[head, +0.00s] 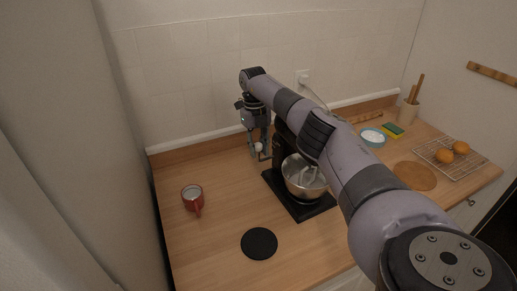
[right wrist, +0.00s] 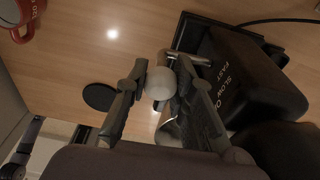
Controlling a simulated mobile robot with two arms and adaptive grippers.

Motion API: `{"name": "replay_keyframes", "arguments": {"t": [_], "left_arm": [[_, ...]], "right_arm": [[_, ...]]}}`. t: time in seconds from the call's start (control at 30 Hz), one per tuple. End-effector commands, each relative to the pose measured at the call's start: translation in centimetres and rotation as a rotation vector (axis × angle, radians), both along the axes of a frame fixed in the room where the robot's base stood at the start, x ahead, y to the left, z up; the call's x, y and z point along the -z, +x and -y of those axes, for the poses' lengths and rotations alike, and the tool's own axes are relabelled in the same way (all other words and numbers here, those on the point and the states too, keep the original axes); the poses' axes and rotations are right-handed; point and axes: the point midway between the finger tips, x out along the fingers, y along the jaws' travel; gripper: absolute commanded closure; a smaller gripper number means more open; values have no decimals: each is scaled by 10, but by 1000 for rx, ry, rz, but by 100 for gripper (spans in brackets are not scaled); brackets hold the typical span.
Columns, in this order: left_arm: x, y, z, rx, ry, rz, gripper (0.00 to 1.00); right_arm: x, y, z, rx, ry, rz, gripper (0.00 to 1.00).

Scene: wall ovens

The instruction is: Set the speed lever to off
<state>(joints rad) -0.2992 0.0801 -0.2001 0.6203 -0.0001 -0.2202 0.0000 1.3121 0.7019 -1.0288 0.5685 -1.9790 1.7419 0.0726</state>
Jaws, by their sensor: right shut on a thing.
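The black stand mixer (head: 318,207) stands on the wooden counter with a steel bowl (head: 293,186) on its base. My right arm passes over it and hides much of its top. The speed lever's pale round knob (head: 259,147) is at the mixer's left side. In the right wrist view the knob (right wrist: 160,83) sits between the fingers of my right gripper (right wrist: 157,76), which is shut on it. A metal rod (right wrist: 185,55) runs close by at the mixer's side. White lettering on the housing (right wrist: 245,75) includes SLOW and FAST. My left gripper is not in view.
A red mug (head: 192,198) and a black round mat (head: 259,243) are on the counter left of and in front of the mixer. A blue-rimmed bowl (head: 373,137), sponge (head: 393,130) and rack (head: 466,164) with oranges are at right. The wall is close behind.

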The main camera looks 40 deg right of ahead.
Motion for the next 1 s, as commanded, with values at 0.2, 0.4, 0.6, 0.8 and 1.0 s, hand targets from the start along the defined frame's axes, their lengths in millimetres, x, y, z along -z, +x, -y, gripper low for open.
{"name": "replay_keyframes", "arguments": {"t": [0.2, 0.4, 0.6, 0.8, 1.0], "left_arm": [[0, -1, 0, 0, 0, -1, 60], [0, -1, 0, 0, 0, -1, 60], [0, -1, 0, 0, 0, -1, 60], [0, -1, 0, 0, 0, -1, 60], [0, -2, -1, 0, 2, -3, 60]], "right_arm": [[-3, 1, 1, 1, -1, 2, 100], [-3, 1, 1, 1, -1, 2, 100], [-2, 1, 1, 1, 0, 1, 65], [-1, 0, 0, 0, 0, -1, 56], [-1, 0, 0, 0, 1, -2, 56]]}}
